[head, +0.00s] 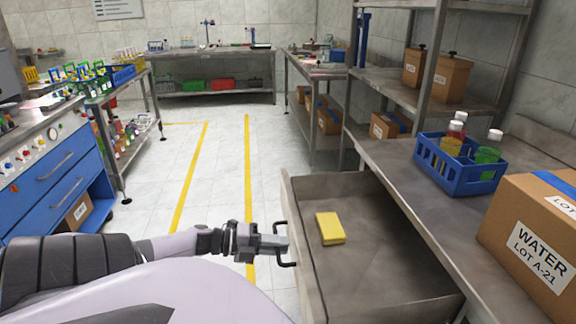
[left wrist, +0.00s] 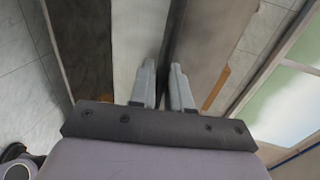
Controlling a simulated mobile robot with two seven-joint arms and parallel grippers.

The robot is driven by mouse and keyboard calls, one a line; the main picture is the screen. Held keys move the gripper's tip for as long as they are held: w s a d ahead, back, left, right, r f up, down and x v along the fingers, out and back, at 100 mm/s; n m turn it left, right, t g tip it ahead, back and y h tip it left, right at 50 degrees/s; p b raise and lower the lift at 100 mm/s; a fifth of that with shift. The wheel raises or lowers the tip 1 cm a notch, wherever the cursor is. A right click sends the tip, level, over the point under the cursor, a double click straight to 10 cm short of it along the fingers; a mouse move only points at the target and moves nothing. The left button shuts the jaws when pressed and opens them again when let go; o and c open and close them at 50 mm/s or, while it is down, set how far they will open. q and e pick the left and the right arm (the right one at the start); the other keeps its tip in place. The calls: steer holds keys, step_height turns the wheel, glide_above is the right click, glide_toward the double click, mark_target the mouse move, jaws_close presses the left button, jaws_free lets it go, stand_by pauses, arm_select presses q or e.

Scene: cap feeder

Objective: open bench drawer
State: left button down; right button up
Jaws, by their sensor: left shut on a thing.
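The bench drawer (head: 365,258) on the right is pulled out from under the metal bench (head: 415,185), and its inside shows. A yellow block (head: 330,228) lies in it. My left gripper (head: 284,246) is at the dark handle (head: 286,257) on the drawer's front panel and is shut on it. In the left wrist view the two fingers (left wrist: 163,88) stand close together by the drawer front; the handle between them is hard to make out. My right gripper is in neither view.
On the bench stand a blue crate (head: 462,175) with capped bottles and a cardboard box (head: 540,240) marked WATER. A blue cabinet (head: 55,175) stands at the left. The tiled floor (head: 195,215) with yellow lines is clear between them.

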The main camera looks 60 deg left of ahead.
arm_select(q)
steer(key=shift+s+a, duration=0.1)
steer(key=shift+s, duration=0.15)
steer(key=c, duration=1.3)
jaws_free()
steer(key=shift+p+v, duration=0.4)
steer(key=shift+v, duration=3.15)
steer(key=shift+f, duration=0.1)
